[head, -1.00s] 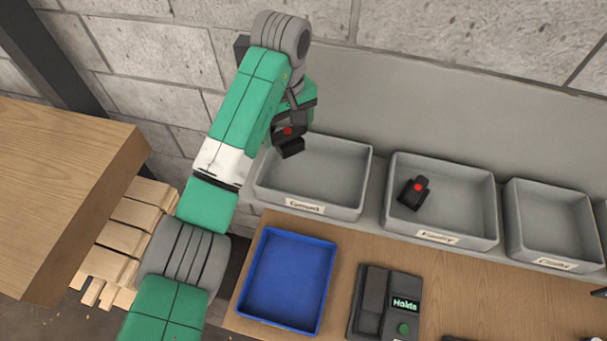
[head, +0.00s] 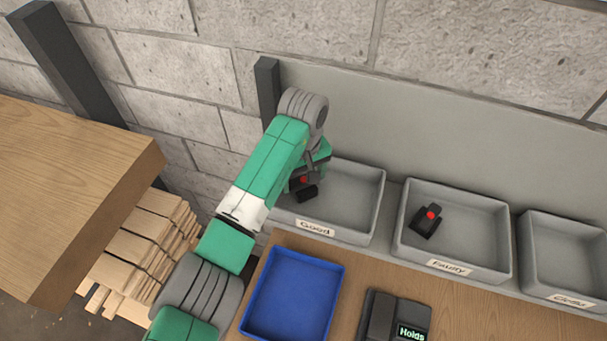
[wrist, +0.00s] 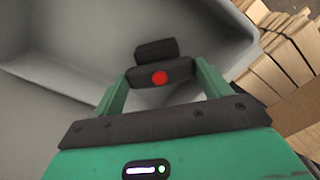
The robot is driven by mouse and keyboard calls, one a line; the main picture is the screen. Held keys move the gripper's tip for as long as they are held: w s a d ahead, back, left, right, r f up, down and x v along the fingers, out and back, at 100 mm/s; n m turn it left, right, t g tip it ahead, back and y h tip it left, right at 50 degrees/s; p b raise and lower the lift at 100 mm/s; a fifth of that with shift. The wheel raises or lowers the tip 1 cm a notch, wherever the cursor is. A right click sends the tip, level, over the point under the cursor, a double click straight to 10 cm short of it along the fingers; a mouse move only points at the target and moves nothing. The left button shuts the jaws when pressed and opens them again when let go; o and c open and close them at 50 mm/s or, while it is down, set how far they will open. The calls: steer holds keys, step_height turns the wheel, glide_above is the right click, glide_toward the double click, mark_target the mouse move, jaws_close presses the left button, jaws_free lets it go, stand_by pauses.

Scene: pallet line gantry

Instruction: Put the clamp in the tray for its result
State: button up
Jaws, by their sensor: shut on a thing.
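A black clamp with a red dot (wrist: 160,76) is held between the two green fingers of my gripper (wrist: 163,90) in the wrist view. The clamp also shows in the head view (head: 305,189), at the left part of the grey tray labelled "Good" (head: 355,234). The wrist view shows the tray's grey inside (wrist: 60,50) around and beyond the clamp. I cannot tell whether the clamp touches the tray floor. The test device (head: 381,318) reads "Holds" in green. My gripper is mostly hidden behind my arm in the head view.
A tray labelled "Faulty" (head: 480,261) holds another black clamp with a red dot (head: 427,220). A third grey tray (head: 568,284) at the right looks empty. An empty blue tray (head: 290,295) sits on the bench in front. Stacked wood (head: 140,245) lies at left.

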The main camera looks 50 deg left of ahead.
mark_target(304, 180)
steer(key=o, duration=1.3)
steer(key=shift+f, duration=0.15)
steer(key=shift+o, duration=0.2)
step_height(304, 180, up, 12)
steer(key=p, duration=0.1)
steer(key=shift+r, duration=0.2)
